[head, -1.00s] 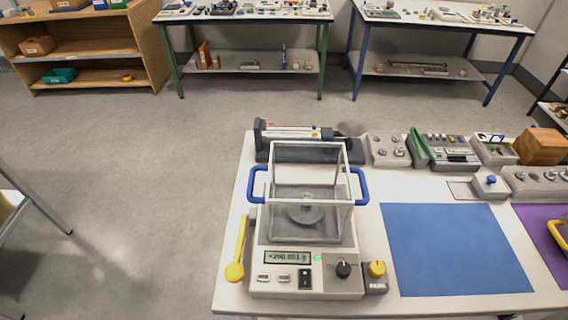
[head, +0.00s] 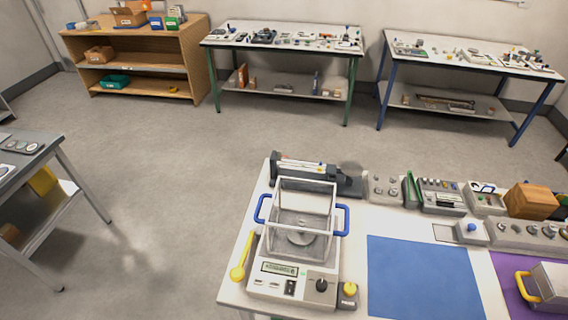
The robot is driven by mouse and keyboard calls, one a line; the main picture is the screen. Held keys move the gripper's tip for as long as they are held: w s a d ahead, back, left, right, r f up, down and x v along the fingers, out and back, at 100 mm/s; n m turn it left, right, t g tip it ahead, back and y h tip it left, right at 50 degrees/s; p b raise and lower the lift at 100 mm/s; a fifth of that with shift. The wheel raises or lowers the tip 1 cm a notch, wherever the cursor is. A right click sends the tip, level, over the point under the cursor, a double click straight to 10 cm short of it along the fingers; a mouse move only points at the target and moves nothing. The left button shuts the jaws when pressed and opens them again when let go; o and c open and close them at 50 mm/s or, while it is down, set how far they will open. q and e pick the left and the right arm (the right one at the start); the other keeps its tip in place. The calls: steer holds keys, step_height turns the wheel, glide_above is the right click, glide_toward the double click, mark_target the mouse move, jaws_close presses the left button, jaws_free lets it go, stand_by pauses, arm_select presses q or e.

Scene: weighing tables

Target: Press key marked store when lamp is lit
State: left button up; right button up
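A balance (head: 290,284) with a clear draft shield (head: 303,205) and blue side handles stands at the left end of the white table. Its display (head: 280,268) is lit green, but the digits are too small to read now. Light keys (head: 265,282) and a dark switch (head: 290,287) sit below the display, with a black knob (head: 321,285) to their right. The key labels are not legible. I cannot tell whether a small lamp beside the display is lit. Neither gripper is in view.
A yellow-handled tool (head: 242,258) lies left of the balance; a yellow knob (head: 350,289) is at its right. A blue mat (head: 425,280) lies farther right. Boxes of weights (head: 387,188) line the back. Open floor (head: 160,200) lies to the left.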

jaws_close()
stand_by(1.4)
